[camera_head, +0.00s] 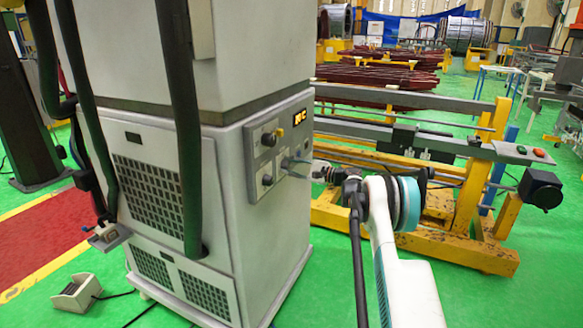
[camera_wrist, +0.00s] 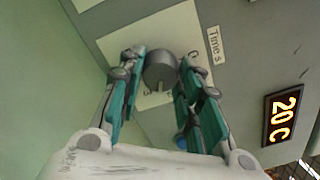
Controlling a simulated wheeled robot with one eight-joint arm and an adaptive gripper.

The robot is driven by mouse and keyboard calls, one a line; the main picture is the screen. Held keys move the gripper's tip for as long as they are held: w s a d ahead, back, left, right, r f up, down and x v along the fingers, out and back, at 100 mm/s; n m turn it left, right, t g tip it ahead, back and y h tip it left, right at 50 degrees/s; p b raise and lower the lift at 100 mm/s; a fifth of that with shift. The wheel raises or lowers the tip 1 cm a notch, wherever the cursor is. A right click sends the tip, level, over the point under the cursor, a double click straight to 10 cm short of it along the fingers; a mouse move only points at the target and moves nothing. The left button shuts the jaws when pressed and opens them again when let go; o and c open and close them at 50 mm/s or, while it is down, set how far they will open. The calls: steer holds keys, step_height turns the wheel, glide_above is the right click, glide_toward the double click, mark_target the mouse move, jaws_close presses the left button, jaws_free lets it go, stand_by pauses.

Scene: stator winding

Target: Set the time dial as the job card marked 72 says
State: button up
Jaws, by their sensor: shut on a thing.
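The time dial is a grey round knob (camera_wrist: 161,72) on a pale scale plate, beside a label reading "Time s" (camera_wrist: 215,45). The fingers cover parts of the scale, and I cannot read the setting. In the head view my gripper (camera_head: 289,163) reaches the control panel (camera_head: 285,150) from the right and hides the dial. No job card marked 72 shows in either view.
A lit display reading "20 C" (camera_wrist: 282,115) sits near the dial. Other dark knobs (camera_head: 268,139) (camera_head: 267,180) are on the same panel of the grey cabinet (camera_head: 190,200). A yellow-framed machine (camera_head: 470,215) stands close on the right. A foot pedal (camera_head: 76,292) lies on the green floor.

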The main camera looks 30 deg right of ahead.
steer(key=shift+f+m, duration=0.1)
steer(key=shift+m, duration=2.1)
steer(key=o, duration=1)
steer(key=shift+o, duration=0.2)
steer(key=shift+s+d, duration=0.1)
steer(key=v, duration=1.1)
steer(key=shift+s+d, duration=0.3)
